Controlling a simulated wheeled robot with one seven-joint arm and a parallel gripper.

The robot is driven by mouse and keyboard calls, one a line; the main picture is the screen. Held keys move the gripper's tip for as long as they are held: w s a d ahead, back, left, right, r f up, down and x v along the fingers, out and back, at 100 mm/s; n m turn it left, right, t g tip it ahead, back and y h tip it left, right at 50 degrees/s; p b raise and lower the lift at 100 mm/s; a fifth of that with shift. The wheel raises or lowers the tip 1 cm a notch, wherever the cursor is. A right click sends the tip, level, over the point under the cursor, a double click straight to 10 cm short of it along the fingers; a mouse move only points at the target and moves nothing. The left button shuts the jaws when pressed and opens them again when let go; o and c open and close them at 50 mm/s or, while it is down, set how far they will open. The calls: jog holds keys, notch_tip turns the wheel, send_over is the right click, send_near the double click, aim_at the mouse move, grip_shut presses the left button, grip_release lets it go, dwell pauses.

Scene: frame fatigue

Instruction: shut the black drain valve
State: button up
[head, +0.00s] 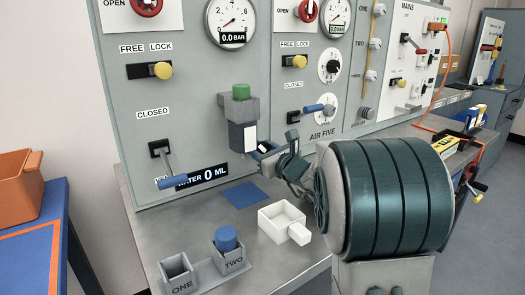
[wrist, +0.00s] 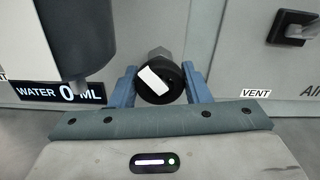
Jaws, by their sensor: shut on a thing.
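The black drain valve (wrist: 161,84) is a round black knob with a white bar across its face, on a grey hexagonal stem. The bar sits tilted, running from upper left to lower right. My gripper (wrist: 160,88) is shut on the knob, with one blue finger on each side. In the head view my gripper (head: 268,149) reaches the front of the panel, right of the grey cylinder with the green cap (head: 241,92). The knob is mostly hidden there. The WATER display (head: 201,175) reads 0 ML.
A blue-handled lever (head: 168,167) marked CLOSED is at left. A blue square (head: 244,195), a white open box (head: 282,222) and grey holders ONE (head: 180,277) and TWO (head: 229,262) are on the bench. My arm hides the bench's right part.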

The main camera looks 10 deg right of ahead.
jog(key=m+p, duration=0.1)
jog(key=m, duration=0.3)
jog(key=shift+m, duration=0.3)
jog(key=shift+m+p, duration=0.8)
jog(key=shift+m, duration=1)
jog(key=o, duration=1)
jog(key=shift+f, duration=0.1)
jog(key=shift+a+r, duration=0.15)
jog(key=shift+r, duration=0.05)
